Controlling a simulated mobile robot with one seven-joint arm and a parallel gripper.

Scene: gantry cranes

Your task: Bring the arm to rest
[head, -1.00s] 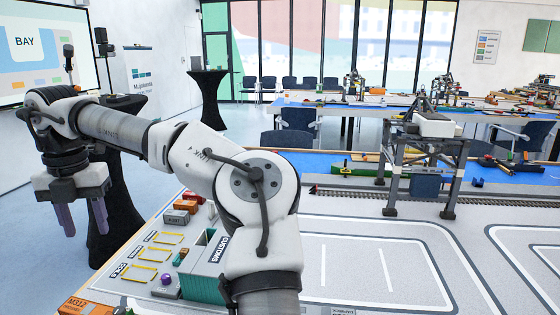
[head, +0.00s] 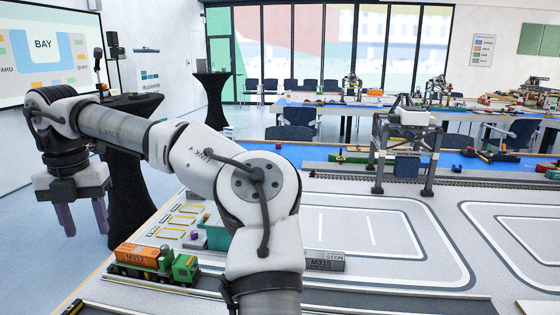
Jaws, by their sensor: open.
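My gripper (head: 83,217) hangs at the left of the head view, pointing down, with its two purple fingers apart and nothing between them. It is left of the table's edge, with the floor behind it. My arm (head: 225,180) is bent, running from the bottom middle up and across to the left. It hides part of the table behind it.
A green truck (head: 185,268) with an orange container (head: 140,257) marked M312 stands at the table's near left. A grey block (head: 325,262) marked M315 lies right of my arm. A gantry crane (head: 405,150) stands farther back. A dark draped stand (head: 130,180) is behind my gripper.

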